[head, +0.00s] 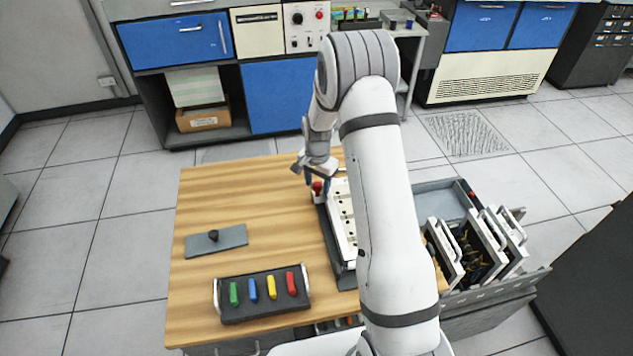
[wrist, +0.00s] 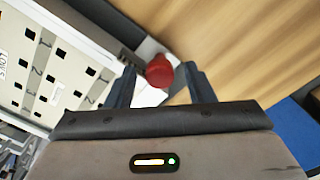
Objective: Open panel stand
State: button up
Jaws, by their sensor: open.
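A white panel with dark square holes (head: 343,215) lies on a dark stand (head: 326,238) on the wooden table, partly hidden by my arm. A red knob (head: 317,187) stands at the stand's far left corner. In the wrist view the red knob (wrist: 160,71) lies between the fingertips, beside the white panel (wrist: 45,65). My gripper (head: 317,180) is open, pointing down over the knob. A gap shows on the knob's right side; I cannot tell whether a finger touches it.
A dark tray (head: 262,312) with green, blue, yellow and red pieces lies near the table's front edge. A grey plate with a black knob (head: 216,241) lies left. An open drawer with several handled panels (head: 480,245) is right. The table's far left is clear.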

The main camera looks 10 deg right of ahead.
jog(key=shift+c, duration=0.6)
grip_shut()
jog(key=shift+d+r, duration=0.1)
jog(key=shift+r, duration=0.05)
